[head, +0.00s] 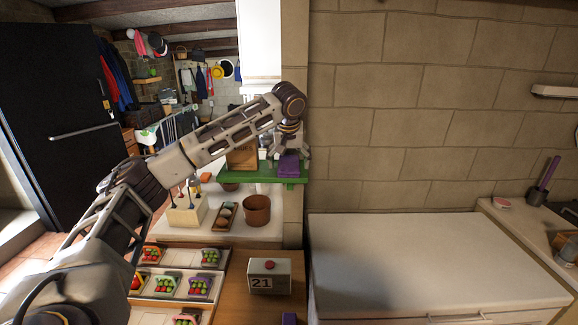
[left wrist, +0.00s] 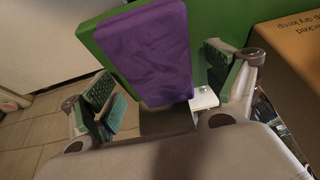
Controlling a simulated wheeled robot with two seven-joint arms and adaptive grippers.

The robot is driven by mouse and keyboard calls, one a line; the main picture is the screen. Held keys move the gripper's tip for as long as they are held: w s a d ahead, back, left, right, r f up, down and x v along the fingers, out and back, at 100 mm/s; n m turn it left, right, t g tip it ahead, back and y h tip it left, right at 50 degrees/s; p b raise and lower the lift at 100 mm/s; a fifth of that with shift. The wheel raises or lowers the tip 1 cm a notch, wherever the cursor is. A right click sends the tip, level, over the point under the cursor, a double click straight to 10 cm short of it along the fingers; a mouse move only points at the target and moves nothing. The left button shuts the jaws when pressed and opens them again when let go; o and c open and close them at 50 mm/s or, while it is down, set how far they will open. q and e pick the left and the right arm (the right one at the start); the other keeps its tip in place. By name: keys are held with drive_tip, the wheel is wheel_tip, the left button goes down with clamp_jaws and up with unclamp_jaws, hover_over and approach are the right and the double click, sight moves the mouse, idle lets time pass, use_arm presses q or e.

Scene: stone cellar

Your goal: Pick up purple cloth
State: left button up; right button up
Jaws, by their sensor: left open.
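The purple cloth (head: 288,165) lies folded on the right part of a green shelf (head: 292,181) in the head view. In the left wrist view the cloth (left wrist: 148,50) is a flat purple rectangle, with the green shelf edge (left wrist: 92,42) showing beside it. My left gripper (head: 290,150) is at the cloth, pointing down. In the left wrist view its open fingers (left wrist: 168,95) stand apart on either side of the cloth's near end, with nothing gripped. Whether the fingers touch the cloth cannot be told. My right gripper is not in view.
A brown box (head: 242,157) stands on the shelf left of the cloth. A stone wall corner (head: 294,100) is close on the right. Below are a brown pot (head: 257,211), a tray of eggs (head: 224,215) and a calendar block (head: 269,276). The white counter (head: 430,255) is clear.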

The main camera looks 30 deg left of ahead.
sight(289, 168)
use_arm(q)
drive_tip(key=shift+c, duration=0.5)
drive_tip(key=c, duration=0.8)
drive_tip(key=shift+r, duration=0.15)
drive_tip(key=shift+c, duration=0.2)
drive_tip(key=shift+s+d+r+b, duration=0.1)
drive_tip(key=shift+b, duration=0.25)
drive_tip(key=shift+r, duration=0.3)
wheel_tip(289, 168, up, 6)
drive_tip(key=shift+b, duration=0.75)
drive_tip(key=shift+s+d+f+b, duration=0.1)
drive_tip(key=shift+s+d+b, duration=0.25)
drive_tip(key=shift+s, duration=0.3)
drive_tip(key=shift+s+d+b, duration=0.1)
drive_tip(key=shift+s+d, duration=0.3)
drive_tip(key=shift+s, duration=0.2)
drive_tip(key=shift+s+d, duration=0.35)
drive_tip(key=shift+s, duration=0.25)
drive_tip(key=s+d, duration=0.8)
drive_tip(key=s, duration=0.5)
drive_tip(key=shift+p, duration=0.4)
